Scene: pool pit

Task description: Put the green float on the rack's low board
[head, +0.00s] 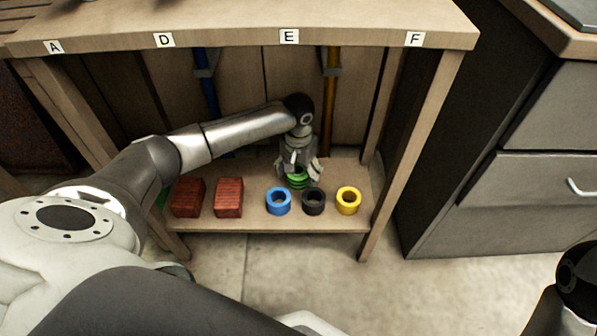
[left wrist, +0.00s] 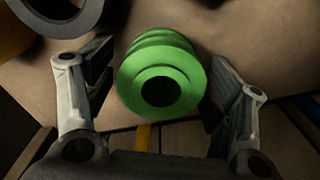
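The green float (head: 297,181) is at the rack's low board (head: 245,222), behind the blue ring and the black ring, and appears to stand on it. It is a ribbed green piece with a dark round hole, seen end-on in the left wrist view (left wrist: 160,76). My left gripper (head: 300,172) points down over it under the rack's top. In the left wrist view my left gripper's fingers (left wrist: 160,95) stand on either side of the float, with a gap showing at each side, so it is open. My right gripper is not in view.
On the low board stand two red-brown blocks (head: 188,197), a blue ring (head: 278,201), a black ring (head: 313,201) and a yellow ring (head: 348,200). The rack's top (head: 240,35) with letter labels overhangs the left arm. A grey drawer cabinet (head: 530,190) stands at right.

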